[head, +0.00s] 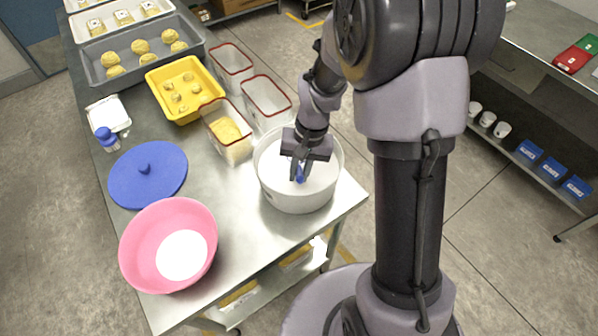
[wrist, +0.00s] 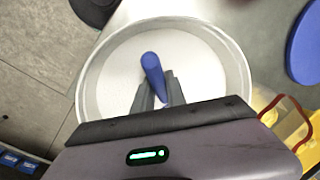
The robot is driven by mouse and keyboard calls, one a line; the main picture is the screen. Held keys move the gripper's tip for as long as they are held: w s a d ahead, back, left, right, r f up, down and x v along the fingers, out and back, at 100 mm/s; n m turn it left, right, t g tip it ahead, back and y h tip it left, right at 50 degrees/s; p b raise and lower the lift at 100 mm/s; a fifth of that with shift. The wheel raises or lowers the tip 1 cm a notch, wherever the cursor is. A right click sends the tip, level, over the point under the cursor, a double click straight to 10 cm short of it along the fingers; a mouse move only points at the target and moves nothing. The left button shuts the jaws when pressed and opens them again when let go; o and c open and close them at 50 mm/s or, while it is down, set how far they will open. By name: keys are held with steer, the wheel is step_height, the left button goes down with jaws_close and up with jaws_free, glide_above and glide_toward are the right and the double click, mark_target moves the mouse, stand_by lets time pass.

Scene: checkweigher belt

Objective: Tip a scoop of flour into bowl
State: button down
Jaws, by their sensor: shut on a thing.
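A large white tub (head: 285,197) of flour stands near the table's right corner. My gripper (head: 299,172) reaches down inside it. In the wrist view my gripper (wrist: 158,98) is shut on the blue handle (wrist: 152,68) of the scoop, over the white flour (wrist: 125,62). The handle also shows as a small blue piece in the head view (head: 300,175). The scoop's head is not visible, so I cannot tell how much it holds. The pink bowl (head: 140,253) stands at the table's front left, with a round white area (head: 182,256) inside.
A blue lid (head: 148,180) lies left of the tub, behind the bowl. Red-rimmed clear containers (head: 240,150) stand close behind the tub. A yellow tray (head: 160,75), a grey tray (head: 95,75) and a blue-capped bottle (head: 107,139) are farther back. Bare tabletop lies between bowl and tub.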

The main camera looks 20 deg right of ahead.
mark_target(299, 170)
step_height(299, 170, up, 11)
steer(key=p, duration=0.8)
steer(key=shift+r, duration=0.15)
stand_by(0.4)
